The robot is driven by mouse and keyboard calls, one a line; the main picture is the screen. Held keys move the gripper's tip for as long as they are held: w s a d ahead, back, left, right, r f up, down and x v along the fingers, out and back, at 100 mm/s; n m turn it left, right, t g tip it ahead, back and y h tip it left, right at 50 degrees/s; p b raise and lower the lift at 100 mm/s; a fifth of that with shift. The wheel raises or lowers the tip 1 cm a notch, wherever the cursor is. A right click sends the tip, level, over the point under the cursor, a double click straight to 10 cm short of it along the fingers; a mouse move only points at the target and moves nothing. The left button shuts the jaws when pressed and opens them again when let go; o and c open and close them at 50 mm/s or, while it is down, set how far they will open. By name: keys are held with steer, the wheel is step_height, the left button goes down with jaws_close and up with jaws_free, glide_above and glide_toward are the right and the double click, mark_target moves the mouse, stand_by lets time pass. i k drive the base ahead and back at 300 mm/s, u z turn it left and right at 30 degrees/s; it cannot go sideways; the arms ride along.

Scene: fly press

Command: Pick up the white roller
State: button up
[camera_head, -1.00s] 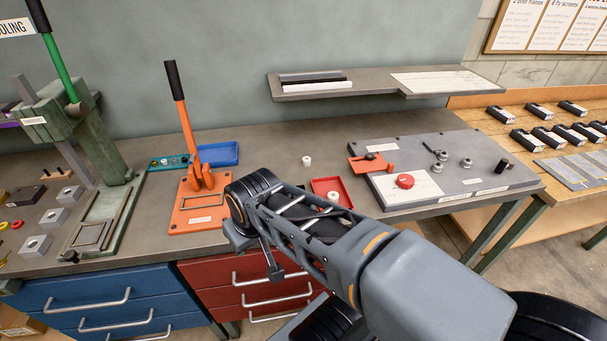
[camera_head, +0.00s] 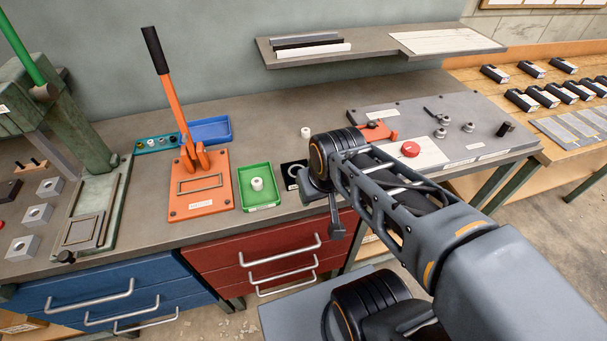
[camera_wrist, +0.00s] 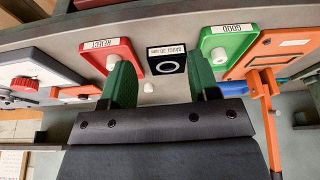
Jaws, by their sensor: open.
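A small white roller (camera_head: 305,132) stands alone on the grey bench, behind my arm in the head view. In the wrist view this loose roller (camera_wrist: 148,88) appears between the green fingers of my open, empty gripper (camera_wrist: 162,78); I cannot tell how far off it is. Another white roller (camera_head: 257,184) is in the green tray (camera_head: 245,204), labelled GOOD in the wrist view. A third roller (camera_wrist: 113,62) is in the red REJECT tray (camera_wrist: 125,45). My arm hides the red tray and my fingertips in the head view.
A black gauge block (camera_wrist: 167,68) with a ring lies between the two trays. An orange lever press (camera_head: 200,205) and a blue tray (camera_head: 206,132) stand to the left. A grey fixture board (camera_head: 470,125) is at the right, and a shelf (camera_head: 380,55) overhangs the back.

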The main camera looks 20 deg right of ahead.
mark_target(305, 132)
steer(key=z, duration=2.1)
steer(key=k, duration=1.05)
steer(key=u, duration=1.3)
steer(key=i, duration=0.9)
steer(key=z, duration=0.05)
